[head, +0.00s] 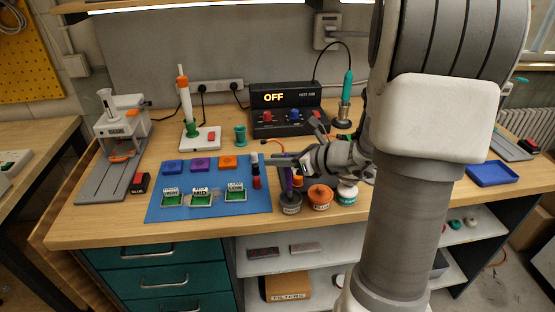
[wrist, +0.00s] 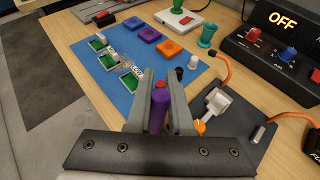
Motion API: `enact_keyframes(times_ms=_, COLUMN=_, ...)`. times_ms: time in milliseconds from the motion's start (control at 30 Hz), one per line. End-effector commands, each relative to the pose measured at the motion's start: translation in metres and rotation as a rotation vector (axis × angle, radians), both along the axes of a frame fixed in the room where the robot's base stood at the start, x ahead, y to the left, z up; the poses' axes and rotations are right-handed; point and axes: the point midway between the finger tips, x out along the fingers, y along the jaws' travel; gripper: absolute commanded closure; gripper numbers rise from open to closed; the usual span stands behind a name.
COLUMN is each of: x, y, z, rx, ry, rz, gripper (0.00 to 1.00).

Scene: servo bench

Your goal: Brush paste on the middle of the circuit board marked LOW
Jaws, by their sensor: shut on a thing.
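Three small green circuit boards lie in a row on the blue mat: a left one (head: 172,200), a middle one (head: 201,199) and a right one (head: 236,195). My gripper (head: 279,161) is shut on an upright purple handle (wrist: 158,108), right of the mat. The handle's lower end appears at a dark grey jar (head: 290,203); whether it is inside is unclear. Its bristles are hidden.
An orange jar (head: 320,197) and a white-and-teal jar (head: 347,190) stand right of the dark jar. Blue, purple and orange blocks lie behind the boards. A hot-air station (head: 290,112) stands behind.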

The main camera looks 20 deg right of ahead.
Motion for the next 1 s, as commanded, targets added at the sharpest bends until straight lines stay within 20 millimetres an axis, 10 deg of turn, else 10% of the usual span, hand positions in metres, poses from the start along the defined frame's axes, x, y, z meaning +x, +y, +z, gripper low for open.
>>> enact_keyframes(times_ms=533, x=-0.001, y=0.000, z=0.000, rx=0.000, ry=0.005, rz=0.000, gripper=1.00)
enact_keyframes(times_ms=1000, x=0.000, y=0.000, z=0.038, rx=0.000, ry=0.001, rz=0.000, gripper=1.00)
